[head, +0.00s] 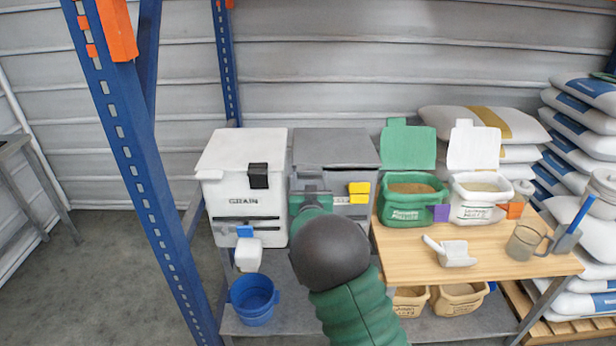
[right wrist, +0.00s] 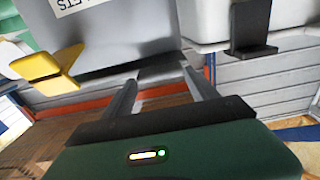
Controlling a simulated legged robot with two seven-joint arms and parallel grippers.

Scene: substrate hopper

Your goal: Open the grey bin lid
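The grey bin (head: 330,175) stands right of the white GRAIN bin, with its grey lid (head: 335,148) down and shut. A yellow latch-like piece (head: 358,192) is on its front right. My right gripper (head: 308,192) is at the left part of the grey bin's front; my arm hides much of that front. In the right wrist view the grey bin (right wrist: 115,35) appears upside down. There my right gripper (right wrist: 162,72) is open, its fingers apart, with a dark grey tab (right wrist: 165,70) between the fingertips. I cannot tell whether they touch it. My left gripper is out of view.
The white GRAIN bin (head: 240,185) has a black tab (head: 258,175). A blue rack post (head: 135,150) stands at left. A wooden table (head: 400,245) at right carries open green (head: 412,212) and white (head: 480,208) tubs. A blue bucket (head: 253,298) sits below.

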